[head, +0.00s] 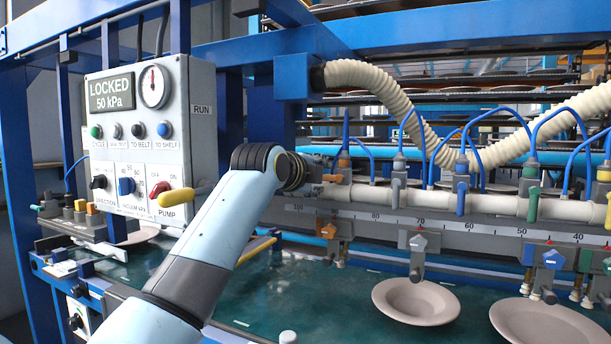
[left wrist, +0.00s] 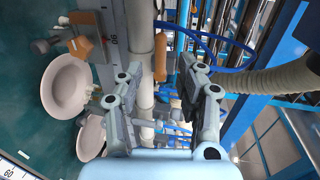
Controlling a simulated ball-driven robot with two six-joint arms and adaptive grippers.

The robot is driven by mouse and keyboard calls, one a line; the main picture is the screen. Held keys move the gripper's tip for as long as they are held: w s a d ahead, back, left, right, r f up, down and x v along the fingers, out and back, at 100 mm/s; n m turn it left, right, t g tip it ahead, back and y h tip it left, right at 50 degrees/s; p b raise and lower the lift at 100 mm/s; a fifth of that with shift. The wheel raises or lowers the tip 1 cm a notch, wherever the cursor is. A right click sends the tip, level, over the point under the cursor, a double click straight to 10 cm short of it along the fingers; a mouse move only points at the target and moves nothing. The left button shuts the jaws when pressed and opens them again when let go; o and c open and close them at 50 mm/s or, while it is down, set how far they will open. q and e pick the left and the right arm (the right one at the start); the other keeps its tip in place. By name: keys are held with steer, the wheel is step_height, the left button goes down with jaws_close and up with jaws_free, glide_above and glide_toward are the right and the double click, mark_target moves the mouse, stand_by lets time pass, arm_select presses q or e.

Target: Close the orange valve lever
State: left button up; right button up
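The orange valve lever (left wrist: 160,56) lies beside the pale pipe (left wrist: 146,85) in the left wrist view, its long side roughly along the pipe. In the head view a small orange part of it (head: 332,178) shows just right of my wrist, under an orange-capped fitting (head: 343,159). My left gripper (left wrist: 166,88) is open, with its two fingers on either side of the pipe and the lever a little ahead between them. I see no contact. In the head view my own wrist mostly hides this gripper. My right gripper is in neither view.
A control panel (head: 133,90) with a yellow pump handle (head: 188,193) stands left of my arm. Blue hoses and a ribbed hose (head: 385,90) hang near the pipe. Below are an orange knob (head: 328,230) and clay plates (head: 415,302) on the green belt (head: 300,290).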

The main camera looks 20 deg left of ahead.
arm_select(q)
steer(key=s+r, duration=0.1)
steer(key=s, duration=0.7)
steer(key=shift+r, duration=0.25)
steer(key=shift+a, duration=0.1)
